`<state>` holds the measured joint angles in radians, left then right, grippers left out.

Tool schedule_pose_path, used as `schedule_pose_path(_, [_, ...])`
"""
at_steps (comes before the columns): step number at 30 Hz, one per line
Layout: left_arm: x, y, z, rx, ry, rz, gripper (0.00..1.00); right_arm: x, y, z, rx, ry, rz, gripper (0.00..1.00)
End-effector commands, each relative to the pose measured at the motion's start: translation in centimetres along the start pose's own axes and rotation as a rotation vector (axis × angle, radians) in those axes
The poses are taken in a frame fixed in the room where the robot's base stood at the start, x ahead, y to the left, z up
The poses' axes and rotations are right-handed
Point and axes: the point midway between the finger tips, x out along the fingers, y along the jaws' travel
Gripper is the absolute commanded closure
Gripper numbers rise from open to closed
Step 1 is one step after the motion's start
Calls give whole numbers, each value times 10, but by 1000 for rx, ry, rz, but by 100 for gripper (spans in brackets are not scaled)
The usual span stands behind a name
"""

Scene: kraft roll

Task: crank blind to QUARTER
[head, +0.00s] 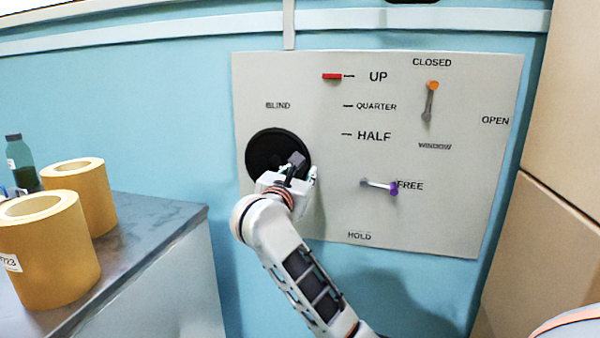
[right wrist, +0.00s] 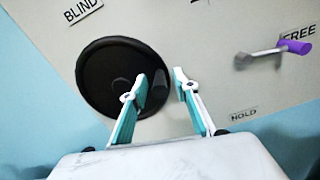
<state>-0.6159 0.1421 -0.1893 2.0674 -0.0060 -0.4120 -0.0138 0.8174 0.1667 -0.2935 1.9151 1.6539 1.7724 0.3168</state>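The black round blind wheel (head: 262,152) is on the left of the pale wall panel (head: 420,225), below the BLIND label. The red marker (head: 332,76) is level with UP, above the QUARTER and HALF marks. My right gripper (head: 298,172) is at the wheel's right side, partly covering it. In the right wrist view, its two teal-and-white fingers (right wrist: 160,86) are spread apart in front of the wheel's right edge (right wrist: 100,75). A dark handle piece (head: 297,159) shows by the fingers; I cannot tell whether they touch it. My left gripper is not in view.
A purple-tipped lever (head: 380,184) points right to FREE, close to my right gripper. An orange-knobbed window lever (head: 430,100) points up to CLOSED. A grey counter (head: 150,225) at left holds two kraft rolls (head: 82,190) and a bottle (head: 21,160). Tan boxes (head: 545,240) stand at right.

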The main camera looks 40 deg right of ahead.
Motion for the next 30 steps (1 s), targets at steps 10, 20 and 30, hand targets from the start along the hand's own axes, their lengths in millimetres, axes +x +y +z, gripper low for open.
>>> schedule_pose_path(10, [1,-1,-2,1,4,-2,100,6,0,1,0,-1,0,70])
schedule_pose_path(20, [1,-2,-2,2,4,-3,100,6,0,0,0,-1,0,100])
schedule_pose_path(30, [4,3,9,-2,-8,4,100,16,-10,-8,58,2,-3,100])
